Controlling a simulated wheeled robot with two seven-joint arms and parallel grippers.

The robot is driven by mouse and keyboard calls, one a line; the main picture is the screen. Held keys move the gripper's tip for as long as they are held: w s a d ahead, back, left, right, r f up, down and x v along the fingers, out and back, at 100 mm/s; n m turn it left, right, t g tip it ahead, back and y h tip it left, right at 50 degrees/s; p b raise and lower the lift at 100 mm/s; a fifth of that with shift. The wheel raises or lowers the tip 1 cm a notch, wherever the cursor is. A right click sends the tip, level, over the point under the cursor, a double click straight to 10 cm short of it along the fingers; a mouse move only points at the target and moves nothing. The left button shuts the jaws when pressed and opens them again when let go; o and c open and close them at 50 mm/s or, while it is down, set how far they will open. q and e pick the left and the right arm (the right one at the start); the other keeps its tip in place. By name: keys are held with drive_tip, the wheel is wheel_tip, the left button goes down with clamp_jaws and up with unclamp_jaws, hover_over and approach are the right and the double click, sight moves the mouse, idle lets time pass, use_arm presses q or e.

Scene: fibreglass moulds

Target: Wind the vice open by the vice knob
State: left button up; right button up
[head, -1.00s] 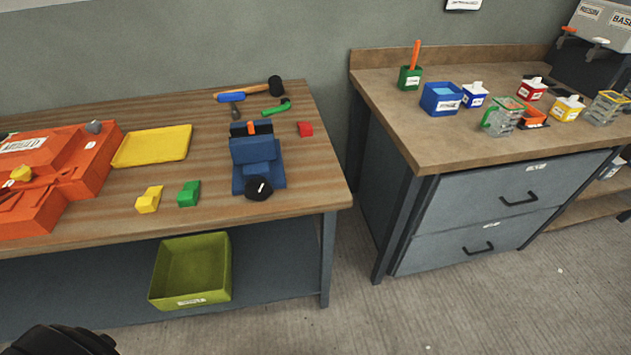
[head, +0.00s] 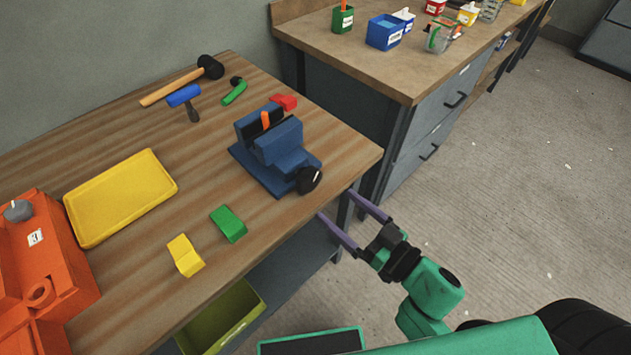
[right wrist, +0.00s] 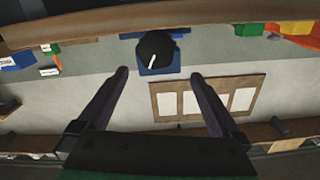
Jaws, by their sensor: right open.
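The blue vice (head: 285,158) stands near the right end of the wooden workbench, with a small orange piece (head: 265,119) by its dark jaw. The black round vice knob (head: 310,180) is on its near side, at the bench's front edge. My right gripper (head: 334,203) is open and empty, just in front of the knob and apart from it. In the right wrist view the knob (right wrist: 154,47), with a white mark on it, lies just beyond the gap between the open fingers (right wrist: 160,75). My left gripper is not in view.
Green (head: 229,223) and yellow (head: 185,255) blocks lie left of the vice, and a red block (head: 284,102) behind it. A yellow tray (head: 120,197) and orange mould (head: 35,265) are further left. A second bench (head: 400,70) stands behind right.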

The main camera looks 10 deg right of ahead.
sight(313, 181)
drive_tip(key=w, duration=0.2)
drive_tip(key=w+a, duration=0.1)
drive_tip(key=shift+w+a+r+p, duration=0.1)
drive_tip(key=shift+w+a+p, duration=0.05)
drive_tip(key=shift+w+p, duration=0.25)
drive_tip(key=x, duration=0.4)
drive_tip(key=shift+s+a, duration=0.1)
drive_tip(key=shift+a, duration=0.2)
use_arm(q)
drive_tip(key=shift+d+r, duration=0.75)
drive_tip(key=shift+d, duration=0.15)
use_arm(e)
drive_tip(key=c, duration=1.2)
drive_tip(key=shift+o, duration=0.2)
